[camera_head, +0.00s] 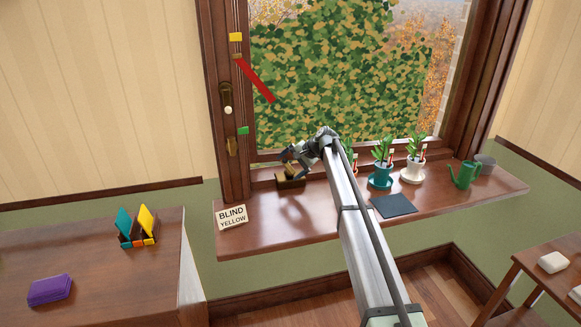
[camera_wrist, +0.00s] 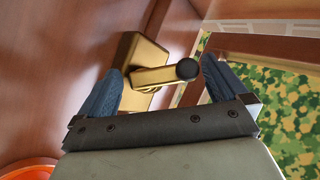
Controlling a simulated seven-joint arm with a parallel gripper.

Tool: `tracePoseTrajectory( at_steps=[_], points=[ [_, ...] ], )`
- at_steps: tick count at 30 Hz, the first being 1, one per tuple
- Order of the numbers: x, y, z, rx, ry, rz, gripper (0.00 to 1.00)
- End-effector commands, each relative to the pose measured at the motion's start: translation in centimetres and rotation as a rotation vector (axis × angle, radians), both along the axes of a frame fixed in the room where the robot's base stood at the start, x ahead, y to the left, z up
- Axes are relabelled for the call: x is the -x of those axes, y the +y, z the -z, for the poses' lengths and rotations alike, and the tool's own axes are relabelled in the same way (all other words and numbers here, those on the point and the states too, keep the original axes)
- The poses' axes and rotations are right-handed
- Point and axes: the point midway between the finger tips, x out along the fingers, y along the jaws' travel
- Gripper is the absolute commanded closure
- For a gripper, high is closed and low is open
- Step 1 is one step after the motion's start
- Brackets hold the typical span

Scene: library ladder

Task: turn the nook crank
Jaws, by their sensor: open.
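The nook crank stands on the window sill. In the wrist view it has a brass housing (camera_wrist: 147,60), a short brass arm (camera_wrist: 152,77) and a black round knob (camera_wrist: 187,69). In the head view its brass housing (camera_head: 289,182) sits near the left end of the sill, partly hidden by my gripper (camera_head: 287,162). In the wrist view my gripper (camera_wrist: 162,84) is open, with its two blue-grey fingers apart. The crank arm and knob appear between the fingertips; contact cannot be told. A sign (camera_head: 232,217) reading "BLIND YELLOW" stands left of the crank.
A red pointer (camera_head: 256,80) lies near a yellow marker (camera_head: 236,37) on the window frame; a green marker (camera_head: 242,131) is lower. Potted plants (camera_head: 380,176), a dark mat (camera_head: 394,206) and a green watering can (camera_head: 464,175) occupy the sill's right.

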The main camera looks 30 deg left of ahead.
Motion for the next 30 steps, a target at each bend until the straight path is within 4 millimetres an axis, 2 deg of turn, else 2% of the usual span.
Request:
tracePoseTrajectory(
  at_steps=[5,21,30],
  points=[
    [-0.1,-1.3,-1.4,-0.001,-0.001,0.001,0.00],
    [-0.8,-7.9,-8.4,0.000,-0.001,0.001,0.00],
    [-0.9,-9.3,-9.8,0.001,0.001,-0.001,0.00]
  ],
)
